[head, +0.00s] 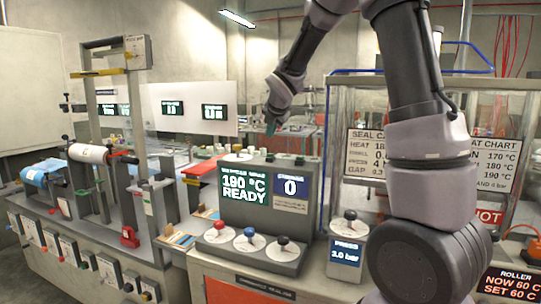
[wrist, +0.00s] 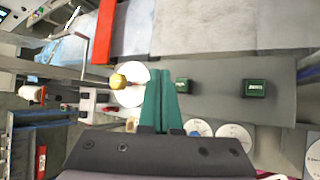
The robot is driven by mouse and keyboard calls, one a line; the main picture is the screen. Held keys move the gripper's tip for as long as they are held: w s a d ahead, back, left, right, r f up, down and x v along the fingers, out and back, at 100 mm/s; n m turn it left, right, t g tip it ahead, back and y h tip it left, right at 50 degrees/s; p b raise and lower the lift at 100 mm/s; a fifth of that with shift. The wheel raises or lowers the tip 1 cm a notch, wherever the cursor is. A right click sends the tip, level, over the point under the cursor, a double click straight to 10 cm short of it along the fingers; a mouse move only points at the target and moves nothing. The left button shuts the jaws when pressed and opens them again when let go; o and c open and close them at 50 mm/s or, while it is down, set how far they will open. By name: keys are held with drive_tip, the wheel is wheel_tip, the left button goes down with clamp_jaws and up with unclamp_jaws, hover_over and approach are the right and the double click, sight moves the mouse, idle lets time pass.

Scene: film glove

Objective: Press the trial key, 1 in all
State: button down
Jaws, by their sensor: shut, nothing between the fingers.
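My gripper (head: 271,128) is shut and empty, held in the air above the back of the grey console (head: 264,170). In the wrist view its green fingers (wrist: 163,78) lie together. Just right of the fingertips is a small green key (wrist: 182,86), partly beside the finger edge; its label is too small to read. A second green key (wrist: 253,88) sits further right; its label looks like ZERO, but is blurred. Which key is the trial key I cannot tell for sure.
A yellow knob (wrist: 120,81) on a white disc stands left of the fingers. Red (head: 219,226), blue (head: 249,232) and black (head: 282,241) knobs sit on the console's front. A clear-walled cabinet (head: 345,120) stands to the right. The air around the gripper looks free.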

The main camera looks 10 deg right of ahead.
hover_over(271, 158)
drive_tip(key=shift+a+f, duration=0.1)
drive_tip(key=shift+f, duration=2)
idle(0.3)
drive_tip(key=shift+f, duration=0.4)
drive_tip(key=shift+f, duration=0.5)
idle(0.6)
drive_tip(key=shift+r, duration=0.95)
drive_tip(key=shift+r, duration=2.5)
